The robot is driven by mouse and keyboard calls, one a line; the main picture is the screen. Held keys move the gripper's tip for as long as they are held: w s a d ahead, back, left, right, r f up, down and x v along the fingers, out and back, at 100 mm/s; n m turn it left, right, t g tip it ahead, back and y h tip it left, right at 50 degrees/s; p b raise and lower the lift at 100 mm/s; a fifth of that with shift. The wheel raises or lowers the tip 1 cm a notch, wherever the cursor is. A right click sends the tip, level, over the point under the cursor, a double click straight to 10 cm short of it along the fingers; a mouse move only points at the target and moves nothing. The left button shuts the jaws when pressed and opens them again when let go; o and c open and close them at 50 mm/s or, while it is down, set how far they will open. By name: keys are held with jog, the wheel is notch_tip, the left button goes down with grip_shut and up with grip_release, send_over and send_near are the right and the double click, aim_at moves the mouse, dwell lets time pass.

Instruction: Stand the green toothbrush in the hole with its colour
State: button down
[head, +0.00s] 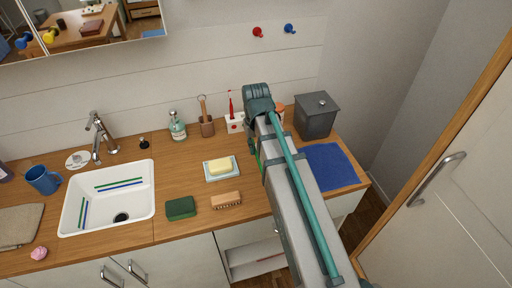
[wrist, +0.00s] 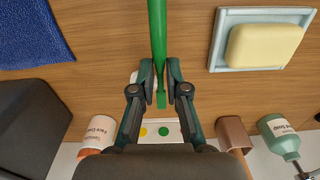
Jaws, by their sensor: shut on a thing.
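The green toothbrush (wrist: 158,40) is between the fingers of my gripper (wrist: 160,84), which is shut on it. In the wrist view it runs from the top edge down to just past the fingertips. In the head view only a thin green strip (head: 258,156) shows beside my arm, which hides most of the gripper. The white toothbrush holder (head: 234,127) stands at the back of the counter with a red toothbrush (head: 231,104) upright in it. In the wrist view the holder (wrist: 153,131) shows yellow and green dots beyond the fingers; its holes are not clear.
A brown cup (head: 207,127) and soap bottle (head: 177,126) stand left of the holder. A grey bin (head: 315,117) and blue cloth (head: 331,166) are on the right. A soap dish (head: 221,177), brush (head: 227,200) and green sponge (head: 181,208) lie in front. An open drawer (head: 252,262) is below.

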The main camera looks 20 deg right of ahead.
jog(key=w+r+t+p, duration=0.9)
jog(key=w+r+t, duration=0.7)
jog(key=w+r, duration=0.1)
jog(key=shift+w+d, duration=0.15)
jog(key=shift+w, duration=0.7)
jog(key=shift+s+t+p, duration=0.25)
jog(key=shift+t+p, duration=0.1)
jog(key=shift+t, duration=0.25)
jog(key=shift+s+a+t+y, duration=0.2)
jog(key=shift+s+t+y, duration=0.05)
jog(key=shift+t+y, duration=0.05)
jog(key=shift+r+p, duration=0.2)
jog(key=shift+p, duration=0.45)
